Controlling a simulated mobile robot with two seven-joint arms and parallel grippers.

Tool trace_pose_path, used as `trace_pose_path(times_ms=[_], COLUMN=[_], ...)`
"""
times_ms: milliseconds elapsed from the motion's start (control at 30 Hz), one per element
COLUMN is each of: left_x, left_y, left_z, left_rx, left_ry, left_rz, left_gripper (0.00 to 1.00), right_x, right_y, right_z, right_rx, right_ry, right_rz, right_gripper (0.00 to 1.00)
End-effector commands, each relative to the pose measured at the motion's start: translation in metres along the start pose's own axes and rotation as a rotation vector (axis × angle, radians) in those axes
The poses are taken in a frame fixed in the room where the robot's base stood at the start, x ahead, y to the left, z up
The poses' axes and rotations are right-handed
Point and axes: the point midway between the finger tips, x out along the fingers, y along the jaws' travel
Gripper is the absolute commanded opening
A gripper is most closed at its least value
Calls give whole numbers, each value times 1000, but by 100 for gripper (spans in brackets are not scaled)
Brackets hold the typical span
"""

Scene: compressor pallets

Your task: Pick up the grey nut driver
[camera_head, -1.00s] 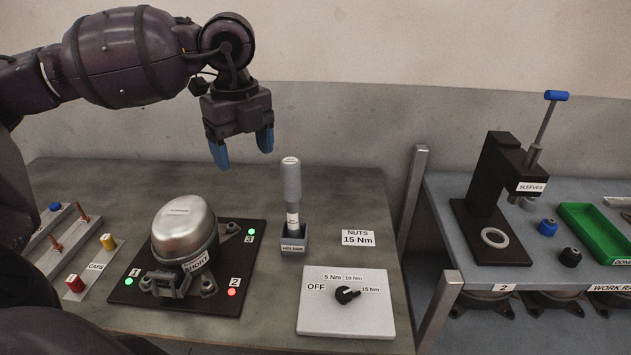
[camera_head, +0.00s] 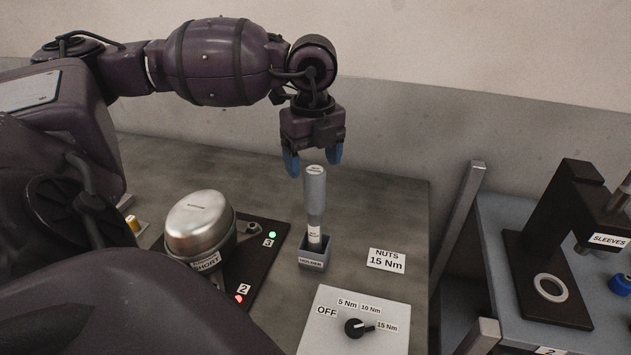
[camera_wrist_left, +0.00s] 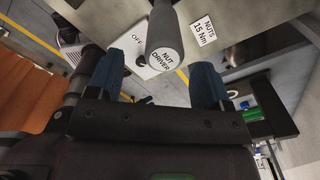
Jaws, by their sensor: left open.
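The grey nut driver (camera_head: 315,198) stands upright in a small grey holder (camera_head: 314,257) on the workbench. Its round labelled top shows close up in the left wrist view (camera_wrist_left: 166,58). My left gripper (camera_head: 313,166) is open with blue fingertips, just above and behind the top of the driver in the head view. In the left wrist view its two fingers (camera_wrist_left: 165,80) lie on either side of the driver's top, with gaps on both sides. Nothing is held. My right gripper is not in view.
A silver compressor (camera_head: 199,226) sits on a black plate (camera_head: 264,262) left of the holder. A dial panel (camera_head: 335,310) lies in front, and a "NUTS 15 Nm" label (camera_head: 386,260) lies right. A black press (camera_head: 550,240) stands on the right-hand bench.

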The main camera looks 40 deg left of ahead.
Motion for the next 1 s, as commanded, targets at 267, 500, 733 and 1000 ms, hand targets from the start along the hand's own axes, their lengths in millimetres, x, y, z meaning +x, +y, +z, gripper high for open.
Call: trace_pose_path(times_ms=[267,500,733,1000], left_x=[31,51,52,52], left_y=[-4,-4,-4,-4], left_z=[1,1,1,2], left_rx=[0,0,0,0], left_ry=[2,0,0,-1], left_rz=[1,0,-1,0], left_gripper=[73,73,73,32], right_x=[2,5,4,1], right_y=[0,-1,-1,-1], right_z=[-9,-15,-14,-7], right_rx=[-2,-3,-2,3], right_ry=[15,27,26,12], right_rz=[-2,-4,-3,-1], right_gripper=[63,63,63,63])
